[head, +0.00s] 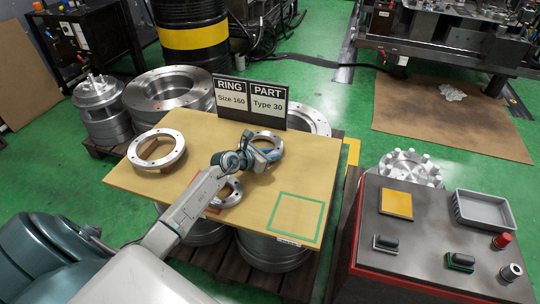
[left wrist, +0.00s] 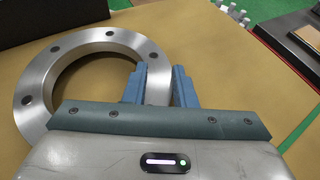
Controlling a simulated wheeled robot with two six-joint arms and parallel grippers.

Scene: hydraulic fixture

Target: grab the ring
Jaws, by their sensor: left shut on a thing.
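A metal ring with bolt holes (head: 279,146) lies on the tan board (head: 135,178), just in front of the sign. My left gripper (head: 262,157) is at this ring's near side. In the left wrist view, the ring (left wrist: 40,85) shows large, with one blue finger inside its opening and the other outside. The fingers (left wrist: 160,88) are shut on the ring's wall. The ring looks flat on the board. A larger ring (head: 136,155) lies at the board's left, and a smaller ring (head: 236,190) lies partly hidden by my left arm. My right gripper is out of view.
A black sign (head: 251,103) reads "RING Size 160" and "PART Type 30". A green square outline (head: 297,238) marks a bare area at the board's front right. A control console (head: 425,225) with a grey tray (head: 485,210) stands to the right.

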